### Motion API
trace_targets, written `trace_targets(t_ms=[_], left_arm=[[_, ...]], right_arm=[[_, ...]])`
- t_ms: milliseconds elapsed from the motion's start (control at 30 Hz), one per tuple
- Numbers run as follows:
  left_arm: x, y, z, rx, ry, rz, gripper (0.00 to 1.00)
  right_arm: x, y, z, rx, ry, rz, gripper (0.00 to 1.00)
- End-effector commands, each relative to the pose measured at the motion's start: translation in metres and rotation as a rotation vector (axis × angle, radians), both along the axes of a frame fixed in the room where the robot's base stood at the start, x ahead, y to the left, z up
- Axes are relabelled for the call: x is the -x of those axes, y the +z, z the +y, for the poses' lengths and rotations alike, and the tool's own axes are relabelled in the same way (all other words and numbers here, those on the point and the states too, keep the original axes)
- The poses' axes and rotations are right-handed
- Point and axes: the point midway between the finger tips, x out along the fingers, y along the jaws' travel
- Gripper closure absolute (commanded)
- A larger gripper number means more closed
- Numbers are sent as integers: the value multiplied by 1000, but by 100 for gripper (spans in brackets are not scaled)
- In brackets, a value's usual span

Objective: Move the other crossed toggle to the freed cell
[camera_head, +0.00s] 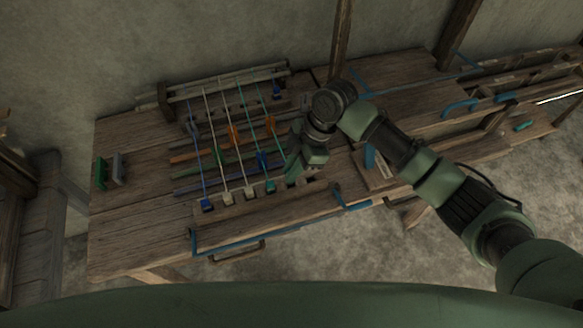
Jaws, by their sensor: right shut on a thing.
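My right gripper (294,176) reaches down over the front right of the small loom and is shut on a toggle, which its fingers hide almost wholly. To its left, a row of toggles sits along the front rail: a blue one (207,204), a white one (228,198), another white one (249,193) and a teal one (270,186). Cords run from the back bar (220,85) down to them. Whether any cords cross near my gripper is too small to tell. My left gripper is not in view.
A green block (100,173) and a grey block (118,168) stand at the left. The front-left tabletop (130,235) is bare.

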Motion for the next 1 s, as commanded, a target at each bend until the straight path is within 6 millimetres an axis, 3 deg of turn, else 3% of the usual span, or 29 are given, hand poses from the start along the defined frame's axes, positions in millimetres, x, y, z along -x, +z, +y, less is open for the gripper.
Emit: trace_targets(t_ms=[600,933,1000], left_arm=[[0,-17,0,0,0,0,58],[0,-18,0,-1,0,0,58],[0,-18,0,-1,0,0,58]], right_arm=[[0,-34,0,-1,0,1,100],[0,-36,0,0,0,0,100],[0,-36,0,0,0,0,72]])
